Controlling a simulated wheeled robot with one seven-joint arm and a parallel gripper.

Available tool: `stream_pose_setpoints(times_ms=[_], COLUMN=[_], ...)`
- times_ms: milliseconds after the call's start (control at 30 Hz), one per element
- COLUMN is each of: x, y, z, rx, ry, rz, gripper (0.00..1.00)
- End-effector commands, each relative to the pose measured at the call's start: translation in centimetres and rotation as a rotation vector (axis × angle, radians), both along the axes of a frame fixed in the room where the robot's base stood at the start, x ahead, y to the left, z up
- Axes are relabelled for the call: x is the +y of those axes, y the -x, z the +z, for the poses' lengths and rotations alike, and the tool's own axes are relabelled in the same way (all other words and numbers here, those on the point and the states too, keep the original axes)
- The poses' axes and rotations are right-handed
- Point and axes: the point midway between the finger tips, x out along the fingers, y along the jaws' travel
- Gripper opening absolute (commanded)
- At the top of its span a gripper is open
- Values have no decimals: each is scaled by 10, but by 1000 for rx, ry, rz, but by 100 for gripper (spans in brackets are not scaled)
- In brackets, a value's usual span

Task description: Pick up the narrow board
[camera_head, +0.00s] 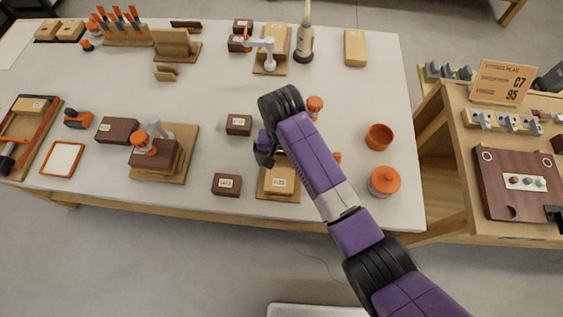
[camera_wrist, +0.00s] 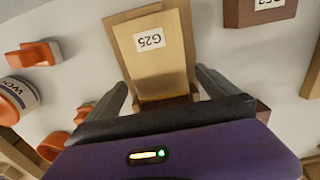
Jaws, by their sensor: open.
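A light wooden board labelled G25 (camera_wrist: 158,55) lies on a wooden base (camera_wrist: 118,25) below my gripper. In the head view this labelled light piece (camera_head: 281,182) is near the front edge of the bench, partly hidden by my arm. I cannot tell for certain that it is the narrow board. My gripper (camera_head: 264,155) hangs above its far end, its fingers mostly hidden in the head view. In the wrist view my gripper (camera_wrist: 160,95) is open, one finger on each side of the board, with nothing held.
Dark labelled blocks (camera_head: 227,185) (camera_head: 238,125) are left of the board. An orange cup (camera_head: 379,136) and a lidded jar (camera_head: 384,181) stand to the right. A clamp fixture (camera_head: 158,155) is farther left. Free bench top lies behind the near blocks.

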Motion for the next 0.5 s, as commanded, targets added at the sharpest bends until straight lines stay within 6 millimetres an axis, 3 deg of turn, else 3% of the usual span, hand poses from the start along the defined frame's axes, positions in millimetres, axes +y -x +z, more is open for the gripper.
stream_pose_setpoints(times_ms=[333,500], x=[0,0], y=[0,0], z=[-11,-11], rx=[-1,-1], ry=[0,0], rz=[1,1], gripper=[98,67])
